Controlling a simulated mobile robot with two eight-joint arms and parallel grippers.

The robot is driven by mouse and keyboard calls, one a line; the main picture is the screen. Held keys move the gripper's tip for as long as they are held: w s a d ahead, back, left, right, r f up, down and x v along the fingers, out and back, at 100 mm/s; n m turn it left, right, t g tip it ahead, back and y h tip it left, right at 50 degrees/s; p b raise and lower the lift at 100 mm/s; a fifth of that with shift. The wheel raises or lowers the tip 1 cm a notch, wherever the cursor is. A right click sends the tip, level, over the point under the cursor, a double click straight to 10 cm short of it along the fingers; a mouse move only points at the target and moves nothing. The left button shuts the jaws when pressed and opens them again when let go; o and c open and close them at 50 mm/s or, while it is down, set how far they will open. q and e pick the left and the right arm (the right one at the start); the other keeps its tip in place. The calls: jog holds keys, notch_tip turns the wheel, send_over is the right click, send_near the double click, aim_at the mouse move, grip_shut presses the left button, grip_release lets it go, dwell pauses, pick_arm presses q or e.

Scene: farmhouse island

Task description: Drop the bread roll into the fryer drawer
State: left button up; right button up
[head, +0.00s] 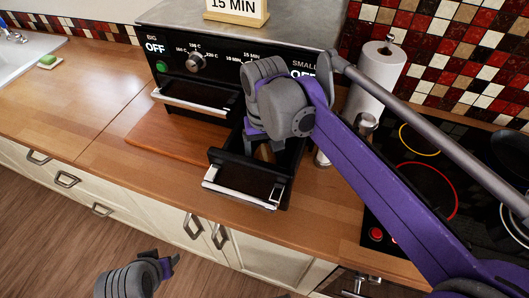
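The fryer (222,70) is a black double unit with knobs and the word OFF on each side. Its small-side drawer (213,158) is pulled out, with a black window and a silver handle at the front. My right gripper (259,140) is over the open drawer, its fingers mostly hidden behind the wrist. A small brown patch (265,153) shows below it inside the drawer; it may be the bread roll, but I cannot tell whether it is held. My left gripper (172,264) is low at the front, away from the counter, its fingers too small to read.
A brown wooden board (150,130) lies under and left of the fryer. A paper towel roll (378,75) and a black cooktop (420,165) are to the right.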

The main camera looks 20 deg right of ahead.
jog(key=shift+o, duration=1.3)
pick_arm(q)
jog(key=shift+w+r+p, duration=0.15)
jog(key=shift+r+p, duration=0.35)
jog(key=shift+r, duration=0.15)
pick_arm(e)
notch_tip(320, 180, up, 11)
jog(key=shift+f, duration=0.1)
pick_arm(q)
jog(key=shift+d, duration=0.1)
